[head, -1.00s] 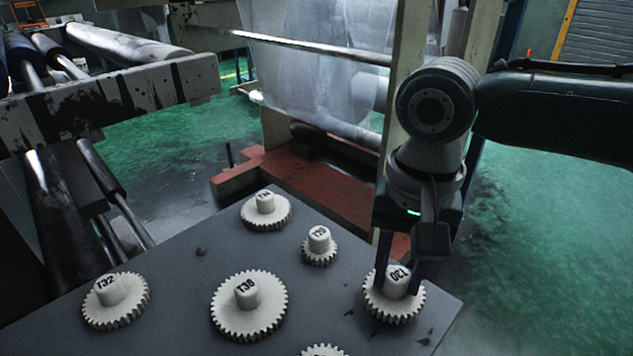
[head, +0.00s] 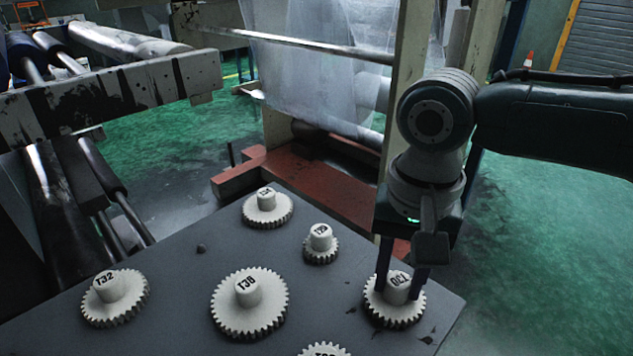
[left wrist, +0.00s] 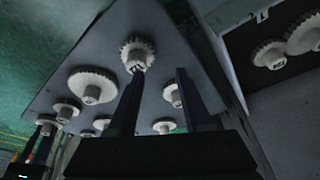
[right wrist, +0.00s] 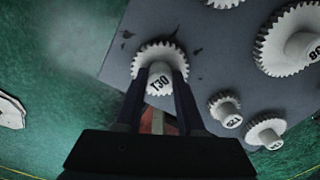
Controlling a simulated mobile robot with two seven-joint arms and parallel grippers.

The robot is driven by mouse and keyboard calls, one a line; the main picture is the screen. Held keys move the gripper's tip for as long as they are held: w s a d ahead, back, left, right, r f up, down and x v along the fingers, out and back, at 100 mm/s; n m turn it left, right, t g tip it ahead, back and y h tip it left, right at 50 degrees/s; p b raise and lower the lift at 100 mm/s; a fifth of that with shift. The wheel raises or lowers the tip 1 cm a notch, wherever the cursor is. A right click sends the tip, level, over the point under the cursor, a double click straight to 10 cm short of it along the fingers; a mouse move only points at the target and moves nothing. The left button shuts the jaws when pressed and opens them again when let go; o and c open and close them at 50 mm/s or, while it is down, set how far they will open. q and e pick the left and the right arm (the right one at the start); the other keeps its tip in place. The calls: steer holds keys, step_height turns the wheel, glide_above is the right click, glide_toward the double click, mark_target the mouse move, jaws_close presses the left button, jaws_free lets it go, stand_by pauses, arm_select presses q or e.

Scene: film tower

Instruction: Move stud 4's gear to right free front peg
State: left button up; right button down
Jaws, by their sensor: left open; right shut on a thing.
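My right gripper (head: 401,290) points down at the panel's right front corner. Its fingers are shut on the hub of the T30 gear (head: 393,313), a white toothed gear. The T30 gear also shows in the right wrist view (right wrist: 160,55), its hub between the fingers. The gear sits at or very close to the panel; I cannot tell if there is a gap. My left gripper (left wrist: 158,72) is open and empty in the left wrist view, with gears beyond its fingers. It is not in the head view. No stud numbers are readable, and the pegs under the gears are hidden.
The grey panel (head: 180,260) carries several other gears: T32 (head: 115,305), a large one (head: 250,318), a small one (head: 321,252) and one at the back (head: 267,215). A small dark stub (head: 201,249) stands on it. A red machine base (head: 330,195) lies behind.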

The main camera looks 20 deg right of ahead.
steer(key=shift+f, duration=0.1)
arm_select(q)
steer(key=shift+a, duration=0.1)
arm_select(e)
steer(key=shift+c, duration=2.2)
jaws_free()
